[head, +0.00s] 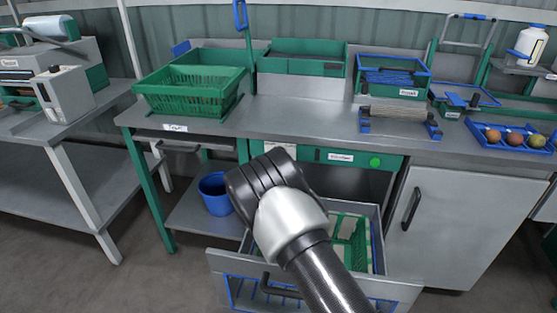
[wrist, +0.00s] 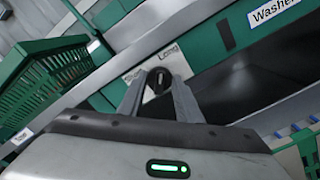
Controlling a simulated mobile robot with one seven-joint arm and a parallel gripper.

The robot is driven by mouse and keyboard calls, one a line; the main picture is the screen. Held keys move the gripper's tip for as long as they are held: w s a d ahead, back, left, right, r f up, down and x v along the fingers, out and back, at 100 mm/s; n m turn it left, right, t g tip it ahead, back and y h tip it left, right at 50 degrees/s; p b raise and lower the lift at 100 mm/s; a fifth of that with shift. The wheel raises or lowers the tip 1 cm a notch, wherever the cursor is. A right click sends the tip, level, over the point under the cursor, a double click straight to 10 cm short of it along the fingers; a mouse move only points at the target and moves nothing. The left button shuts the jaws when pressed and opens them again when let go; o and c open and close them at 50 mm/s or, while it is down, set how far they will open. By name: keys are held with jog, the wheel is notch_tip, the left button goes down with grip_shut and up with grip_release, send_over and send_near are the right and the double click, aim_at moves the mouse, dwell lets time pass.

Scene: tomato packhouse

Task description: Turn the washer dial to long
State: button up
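The washer dial (wrist: 158,81) is a small dark knob on a pale plate, seen in the wrist view. The word Long (wrist: 168,52) is printed at the plate's upper edge; another word at its left is too blurred to read. My gripper (wrist: 157,84) points at the dial, with its two grey fingers apart on either side of the knob. I cannot tell whether they touch it. Where the dial points is unclear. In the head view my arm hides the dial and the fingers; the washer panel (head: 392,161) shows on the bench front.
A green button (head: 375,162) is right of the Washer label (head: 341,157). Below, an open drawer (head: 222,262) juts out, holding a green crate (head: 350,235). A blue bucket (head: 215,193) stands left. Green baskets (head: 190,95) sit on the bench. A grey cabinet door (head: 450,215) is at the right.

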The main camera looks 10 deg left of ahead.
jog(key=shift+s, duration=0.1)
jog(key=s+d+p, duration=0.1)
jog(key=s+p, duration=0.2)
jog(key=s, duration=1.4)
